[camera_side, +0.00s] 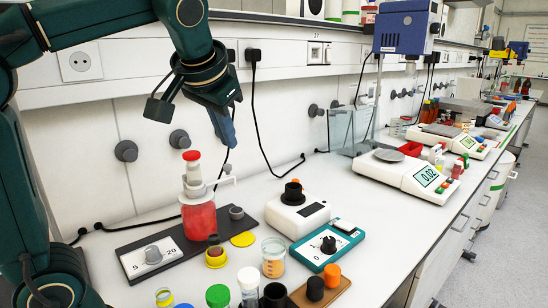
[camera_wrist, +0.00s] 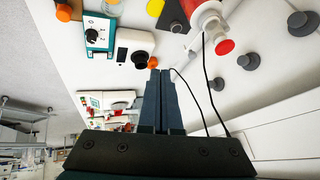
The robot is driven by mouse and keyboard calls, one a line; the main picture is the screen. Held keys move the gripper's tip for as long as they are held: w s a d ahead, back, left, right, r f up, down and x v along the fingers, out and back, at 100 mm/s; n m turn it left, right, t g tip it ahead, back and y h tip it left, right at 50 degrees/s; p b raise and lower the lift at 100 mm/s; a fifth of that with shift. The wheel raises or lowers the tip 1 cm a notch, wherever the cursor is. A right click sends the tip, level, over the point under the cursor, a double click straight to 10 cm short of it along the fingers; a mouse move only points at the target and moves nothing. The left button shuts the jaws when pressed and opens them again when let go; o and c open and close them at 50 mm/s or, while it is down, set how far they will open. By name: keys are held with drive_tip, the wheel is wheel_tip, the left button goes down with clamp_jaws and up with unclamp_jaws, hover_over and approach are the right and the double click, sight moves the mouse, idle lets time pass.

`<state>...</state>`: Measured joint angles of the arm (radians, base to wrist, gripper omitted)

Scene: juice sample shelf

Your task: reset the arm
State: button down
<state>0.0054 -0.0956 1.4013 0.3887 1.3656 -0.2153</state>
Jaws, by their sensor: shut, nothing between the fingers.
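My gripper (camera_side: 229,142) hangs above the bench in the side view, with its fingers pointing down. It is to the right of and a little above the red-capped bottle (camera_side: 200,208), apart from it. In the wrist view my gripper's fingers (camera_wrist: 164,74) lie together, shut and empty. Nothing touches the fingertips in either view. The red-capped bottle (camera_wrist: 208,20) also shows at the top of the wrist view.
A white device (camera_side: 297,214) with a black and orange top and a teal dial box (camera_side: 327,246) stand on the bench. Several small jars (camera_side: 218,295) line the front. A balance (camera_side: 410,176) stands farther right. Black cables (camera_side: 254,110) hang along the wall behind my gripper.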

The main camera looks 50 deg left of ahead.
drive_tip(key=s+d+f+m+h, duration=0.2)
drive_tip(key=s+d+f+h, duration=0.2)
drive_tip(key=s+d+f, duration=0.4)
drive_tip(key=s+f, duration=0.4)
drive_tip(key=f, duration=0.1)
drive_tip(key=shift+m, duration=0.3)
